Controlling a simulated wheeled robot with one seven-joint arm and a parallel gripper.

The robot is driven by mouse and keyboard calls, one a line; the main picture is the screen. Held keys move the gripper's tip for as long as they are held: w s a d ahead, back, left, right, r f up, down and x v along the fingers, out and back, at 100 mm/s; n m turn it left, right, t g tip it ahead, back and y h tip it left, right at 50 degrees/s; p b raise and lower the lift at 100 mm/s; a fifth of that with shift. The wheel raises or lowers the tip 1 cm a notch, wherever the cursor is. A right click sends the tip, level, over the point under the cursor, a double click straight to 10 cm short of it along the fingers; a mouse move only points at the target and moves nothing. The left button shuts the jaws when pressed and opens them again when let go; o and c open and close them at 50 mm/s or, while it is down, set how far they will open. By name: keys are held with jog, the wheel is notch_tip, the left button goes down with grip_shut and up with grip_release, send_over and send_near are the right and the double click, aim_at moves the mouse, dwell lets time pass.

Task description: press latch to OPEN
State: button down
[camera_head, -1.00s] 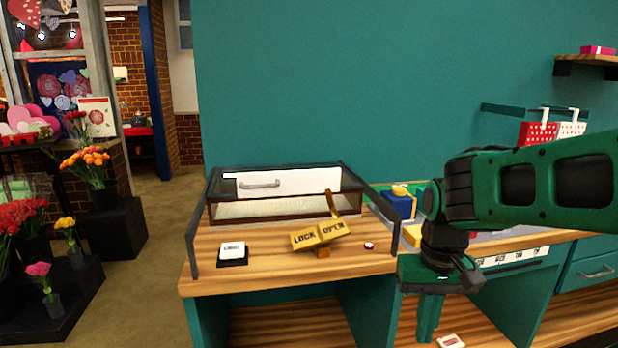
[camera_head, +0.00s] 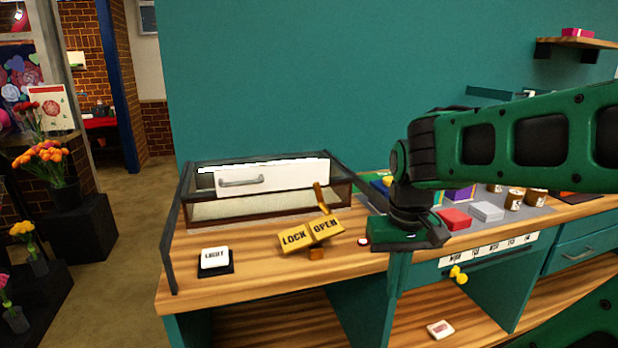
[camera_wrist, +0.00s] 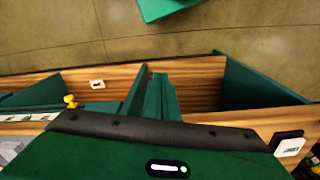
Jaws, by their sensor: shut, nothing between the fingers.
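The latch is a yellow rocker (camera_head: 311,234) marked LOCK and OPEN, on a small wooden block near the front of the wooden counter. Its OPEN half on the right sits higher than its LOCK half, and a yellow arm (camera_head: 321,196) stands up behind it. Behind it is a glass-sided case (camera_head: 262,205) with a white front panel and grey handle. My gripper (camera_head: 393,288) points down at the counter's front edge, to the right of the latch and apart from it. Its fingers are together and empty; the wrist view shows them too (camera_wrist: 160,100). The latch is not visible there.
A white LIGHT button (camera_head: 214,259) sits left of the latch, and a small red-and-white button (camera_head: 363,241) lies between latch and gripper. Dark rails flank the case. Red (camera_head: 453,219) and grey (camera_head: 486,211) blocks and jars stand to the right.

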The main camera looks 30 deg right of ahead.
jog(key=w+r+n+t+h, duration=0.1)
jog(key=w+r, duration=0.6)
jog(key=w, duration=0.3)
jog(key=w+a+r+n+t+h, duration=0.1)
jog(key=w+r+n, duration=0.1)
jog(key=w+r, duration=0.5)
jog(key=w+r+n+t+h, duration=0.1)
jog(key=w+r, duration=0.6)
jog(key=w, duration=0.7)
jog(key=shift+w+a+n+t, duration=0.3)
jog(key=shift+w+a+t, duration=0.1)
jog(key=shift+t, duration=0.1)
jog(key=x, duration=1)
jog(key=shift+s+d, duration=0.1)
jog(key=shift+d+f, duration=1.05)
jog(key=shift+d, duration=0.05)
jog(key=shift+w+d+f, duration=0.25)
jog(key=shift+d+f, duration=0.05)
jog(key=shift+d, duration=0.05)
jog(key=shift+a, duration=0.1)
